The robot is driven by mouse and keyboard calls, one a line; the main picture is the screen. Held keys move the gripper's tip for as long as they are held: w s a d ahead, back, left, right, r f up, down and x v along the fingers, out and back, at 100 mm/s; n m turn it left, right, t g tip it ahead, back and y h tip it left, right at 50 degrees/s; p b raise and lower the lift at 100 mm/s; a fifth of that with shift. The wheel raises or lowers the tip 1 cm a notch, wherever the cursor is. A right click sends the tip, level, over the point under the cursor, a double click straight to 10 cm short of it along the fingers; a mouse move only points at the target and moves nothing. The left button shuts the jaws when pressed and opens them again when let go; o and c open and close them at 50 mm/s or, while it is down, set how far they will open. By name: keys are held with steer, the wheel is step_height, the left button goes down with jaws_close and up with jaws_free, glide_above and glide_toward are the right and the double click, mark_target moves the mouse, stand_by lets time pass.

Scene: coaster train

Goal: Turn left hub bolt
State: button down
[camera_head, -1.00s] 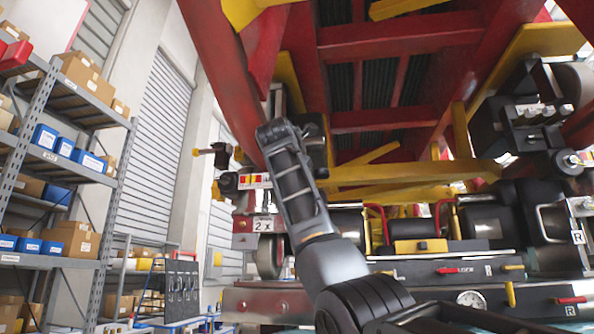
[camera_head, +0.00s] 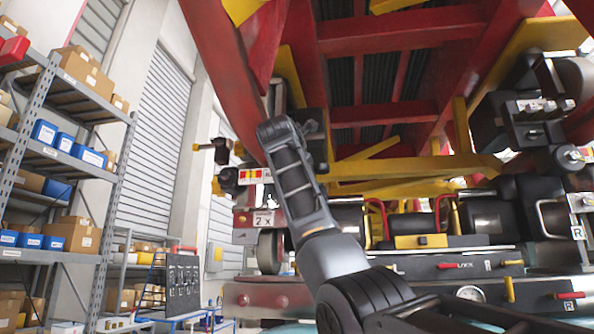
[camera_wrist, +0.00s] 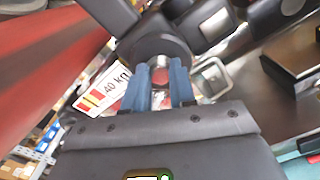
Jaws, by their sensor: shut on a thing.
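My gripper (camera_wrist: 160,88) shows in the wrist view with two blue fingers, one on each side of a small silver and reddish bolt (camera_wrist: 160,74). The fingers are shut on this bolt, and its tip and sides are partly hidden. A dark round hub (camera_wrist: 158,47) sits directly beyond the fingertips. In the head view my arm reaches up beneath the train, and the gripper and bolt are hidden behind it. I cannot tell how far the bolt is turned.
A white label reading "40 kg" (camera_wrist: 103,92) is close left of the fingers. The red train frame (camera_head: 405,35) hangs overhead. Yellow beams (camera_head: 420,168) and black machinery (camera_head: 490,220) stand right of my arm. Shelves with boxes (camera_head: 120,150) are at the left, apart from the arm.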

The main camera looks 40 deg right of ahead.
steer(key=shift+m, duration=0.4)
steer(key=shift+w+f+m, duration=0.1)
steer(key=shift+f+m, duration=0.1)
steer(key=shift+m, duration=4.6)
steer(key=shift+f+m, duration=0.2)
steer(key=shift+m, duration=4.6)
steer(key=shift+w+f+m, duration=0.1)
steer(key=shift+f+m, duration=0.1)
steer(key=shift+m, duration=4.6)
steer(key=c, duration=0.9)
jaws_free()
steer(key=shift+s+a+r, duration=0.1)
steer(key=shift+a, duration=0.1)
